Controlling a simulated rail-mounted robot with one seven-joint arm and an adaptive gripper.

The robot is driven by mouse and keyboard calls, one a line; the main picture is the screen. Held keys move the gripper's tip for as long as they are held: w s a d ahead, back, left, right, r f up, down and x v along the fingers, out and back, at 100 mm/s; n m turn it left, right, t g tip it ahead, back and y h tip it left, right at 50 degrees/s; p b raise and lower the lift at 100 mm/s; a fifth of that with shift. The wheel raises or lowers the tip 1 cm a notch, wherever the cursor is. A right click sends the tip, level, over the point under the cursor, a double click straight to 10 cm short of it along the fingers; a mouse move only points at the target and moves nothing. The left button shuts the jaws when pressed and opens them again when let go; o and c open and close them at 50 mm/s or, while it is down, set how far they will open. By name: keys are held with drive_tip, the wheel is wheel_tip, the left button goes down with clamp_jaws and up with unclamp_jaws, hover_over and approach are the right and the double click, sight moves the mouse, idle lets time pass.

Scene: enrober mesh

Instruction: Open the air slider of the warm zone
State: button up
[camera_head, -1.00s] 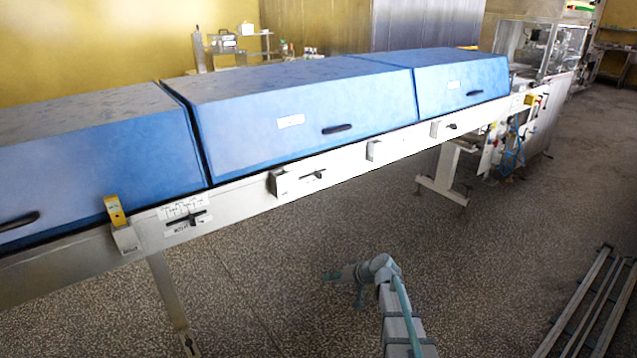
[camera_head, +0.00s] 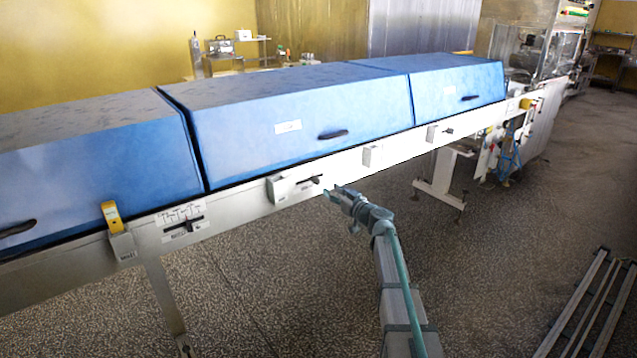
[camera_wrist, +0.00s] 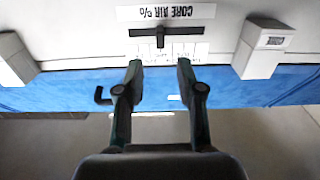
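An air slider (camera_head: 310,181), a dark slot with a small knob, is on the pale rail below the middle blue hood. My gripper (camera_wrist: 158,66) is open and empty. Its fingertips are apart, pointing at the scale card, short of the knob. In the head view my gripper (camera_head: 332,192) is just right of and below this slider. Other sliders are at the left (camera_head: 184,228) and right (camera_head: 446,130). I cannot read which is the warm zone.
White boxes flank the slider on the rail: one (camera_head: 280,188) left, one (camera_head: 373,156) right. A yellow-topped bracket (camera_head: 113,218) is farther left. The middle blue hood (camera_head: 300,125) has a dark handle (camera_head: 333,135). Floor in front is open; metal bars (camera_head: 580,305) lie at right.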

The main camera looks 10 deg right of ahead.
sight(316, 181)
drive_tip(key=p+x, duration=0.1)
drive_tip(key=x, duration=0.7)
drive_tip(key=shift+w+a+p, duration=0.1)
drive_tip(key=shift+w+p, duration=0.2)
drive_tip(key=shift+p, duration=0.1)
clamp_jaws()
